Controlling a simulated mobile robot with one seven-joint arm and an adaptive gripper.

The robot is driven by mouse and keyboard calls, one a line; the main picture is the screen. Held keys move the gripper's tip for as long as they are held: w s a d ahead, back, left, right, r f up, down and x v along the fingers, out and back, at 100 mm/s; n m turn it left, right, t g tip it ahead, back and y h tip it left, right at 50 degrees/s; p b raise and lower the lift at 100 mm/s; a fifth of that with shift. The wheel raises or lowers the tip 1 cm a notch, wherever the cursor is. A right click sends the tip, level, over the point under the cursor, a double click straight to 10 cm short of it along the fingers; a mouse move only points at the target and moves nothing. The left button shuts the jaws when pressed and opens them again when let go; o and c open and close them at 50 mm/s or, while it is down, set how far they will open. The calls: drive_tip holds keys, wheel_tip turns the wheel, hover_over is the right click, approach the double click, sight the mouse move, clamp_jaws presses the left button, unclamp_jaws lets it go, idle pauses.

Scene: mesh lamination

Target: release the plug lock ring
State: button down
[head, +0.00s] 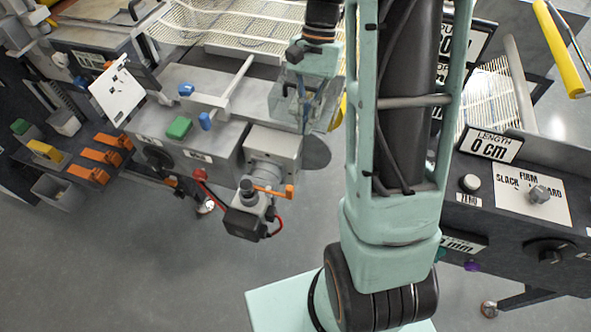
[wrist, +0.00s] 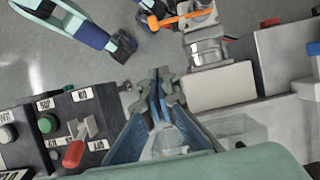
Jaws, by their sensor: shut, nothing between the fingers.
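A silver round collar, which looks like the lock ring (head: 264,174), sits on the front of a light grey box at the end of the machine. It also shows in the wrist view (wrist: 207,52) at top centre right. A plug with a dark body (head: 243,222) and an orange lever (head: 272,191) is in line with it; the lever also shows in the wrist view (wrist: 183,19). My gripper (wrist: 159,82) is shut and empty, its fingertips left of and below the collar in the wrist picture, apart from it. In the head view my gripper (head: 305,108) is partly hidden and indistinct above the grey box.
A control panel with a red-handled switch (wrist: 73,153) and a green knob (wrist: 47,123) lies left of my gripper in the wrist view. A red cable hangs beside the plug. Blue-ended handles (head: 205,120) stand on the machine top. Open floor lies in front.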

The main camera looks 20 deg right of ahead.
drive_tip(key=s+a+f, duration=0.4)
drive_tip(key=s+f, duration=0.2)
drive_tip(key=f, duration=0.3)
drive_tip(key=shift+a, duration=0.25)
